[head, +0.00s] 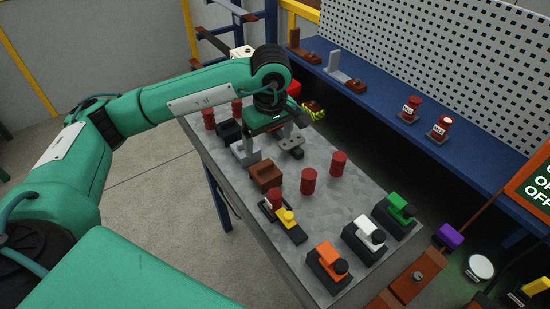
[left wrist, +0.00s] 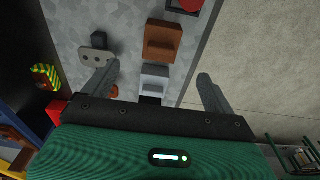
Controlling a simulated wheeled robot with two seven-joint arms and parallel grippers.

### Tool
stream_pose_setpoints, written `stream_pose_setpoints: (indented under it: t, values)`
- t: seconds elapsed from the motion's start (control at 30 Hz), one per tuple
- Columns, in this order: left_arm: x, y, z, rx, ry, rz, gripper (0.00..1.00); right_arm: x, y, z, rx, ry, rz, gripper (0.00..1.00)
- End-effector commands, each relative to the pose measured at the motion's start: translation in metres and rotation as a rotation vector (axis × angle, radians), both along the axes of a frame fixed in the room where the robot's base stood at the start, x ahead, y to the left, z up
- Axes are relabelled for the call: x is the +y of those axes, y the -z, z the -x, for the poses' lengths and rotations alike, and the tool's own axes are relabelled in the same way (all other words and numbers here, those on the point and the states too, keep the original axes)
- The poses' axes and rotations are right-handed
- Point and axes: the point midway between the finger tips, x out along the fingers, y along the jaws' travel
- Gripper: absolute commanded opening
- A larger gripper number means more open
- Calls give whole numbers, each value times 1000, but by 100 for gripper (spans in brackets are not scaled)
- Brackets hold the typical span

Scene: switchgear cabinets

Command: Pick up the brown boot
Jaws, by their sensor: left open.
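The brown boot (head: 265,175), a blocky stepped piece, sits on the grey table near its left edge. It also shows in the left wrist view (left wrist: 163,40), at the upper middle. My left gripper (head: 268,141) is open above the table, just beyond the boot in the head view. In the left wrist view its fingers (left wrist: 157,72) are spread wide on either side of a similar light grey piece (left wrist: 155,82). The brown boot lies ahead of the fingertips, apart from them. Nothing is seen held. My right gripper is not in view.
Red cylinders (head: 308,181) stand right of the boot. A yellow-handled black piece (head: 285,218) is nearer me. Orange (head: 326,262), white (head: 365,236) and green (head: 396,209) handled blocks line the near end. A grey flat piece (left wrist: 92,58) lies by one finger. A blue shelf (head: 385,103) runs behind.

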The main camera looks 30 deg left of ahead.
Motion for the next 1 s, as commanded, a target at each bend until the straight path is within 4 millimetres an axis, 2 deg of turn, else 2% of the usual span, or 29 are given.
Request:
stream_pose_setpoints:
  t: [0.13, 0.37, 0.47, 0.57, 0.67, 0.8, 1.0]
  values:
    - [9, 7, -2, 0, -4, -34, 89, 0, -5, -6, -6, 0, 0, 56]
    - [13, 51, -3, 3, -5, -31, 89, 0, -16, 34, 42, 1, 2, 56]
    - [15, 68, -5, 3, -4, -31, 89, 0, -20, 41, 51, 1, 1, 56]
    - [15, 78, -6, -1, -3, -29, 89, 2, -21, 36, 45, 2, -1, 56]
    - [15, 83, -6, 0, -3, -29, 89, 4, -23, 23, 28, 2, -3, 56]
    - [15, 94, -7, 2, -4, -29, 89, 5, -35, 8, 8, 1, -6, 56]
    - [16, 121, -9, 2, -5, -29, 89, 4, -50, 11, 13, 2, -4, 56]
